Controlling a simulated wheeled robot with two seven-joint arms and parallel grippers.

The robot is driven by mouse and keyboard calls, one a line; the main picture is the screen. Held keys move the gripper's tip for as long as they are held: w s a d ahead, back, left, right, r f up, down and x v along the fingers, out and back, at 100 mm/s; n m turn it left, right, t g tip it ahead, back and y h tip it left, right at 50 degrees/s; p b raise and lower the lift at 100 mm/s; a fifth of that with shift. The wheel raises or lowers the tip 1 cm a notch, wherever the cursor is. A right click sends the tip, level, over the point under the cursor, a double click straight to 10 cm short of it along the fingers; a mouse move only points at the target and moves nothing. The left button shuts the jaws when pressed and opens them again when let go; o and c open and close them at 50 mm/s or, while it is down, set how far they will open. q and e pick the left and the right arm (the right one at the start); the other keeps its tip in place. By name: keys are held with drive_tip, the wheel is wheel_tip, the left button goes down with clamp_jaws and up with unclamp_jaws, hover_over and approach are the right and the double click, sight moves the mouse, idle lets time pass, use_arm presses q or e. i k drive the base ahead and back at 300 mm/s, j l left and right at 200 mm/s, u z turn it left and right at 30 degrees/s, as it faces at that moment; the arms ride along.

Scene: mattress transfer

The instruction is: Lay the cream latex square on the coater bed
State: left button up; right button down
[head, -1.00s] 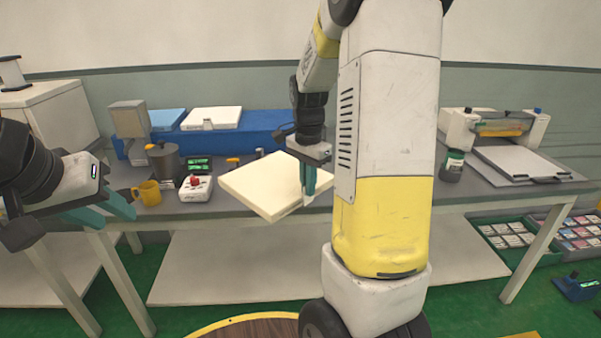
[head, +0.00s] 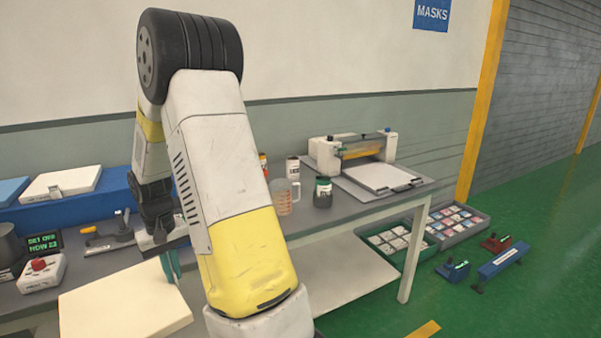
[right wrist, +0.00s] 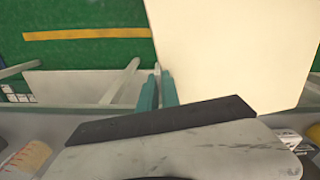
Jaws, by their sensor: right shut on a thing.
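The cream latex square (head: 125,303) is a thick flat slab at the lower left of the head view, held out level in front of the bench. My right gripper (head: 172,265) is shut on its edge; its teal fingers partly hide behind my arm. In the right wrist view the slab (right wrist: 235,50) extends from the closed fingers (right wrist: 158,90) toward the upper right. The coater (head: 355,150) stands at the right end of the bench. Its pale flat bed (head: 378,177) is bare and lies in front of the roller. My left gripper is out of view.
A dark jar (head: 322,193), a clear measuring jug (head: 284,197) and a white jar (head: 293,168) stand on the bench left of the coater. A blue stand (head: 75,207) with a white square (head: 62,183) is at left. Crates (head: 455,222) sit on the floor.

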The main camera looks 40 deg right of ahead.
sight(381, 175)
drive_tip(key=l+z, duration=0.3)
drive_tip(key=l, duration=2.2)
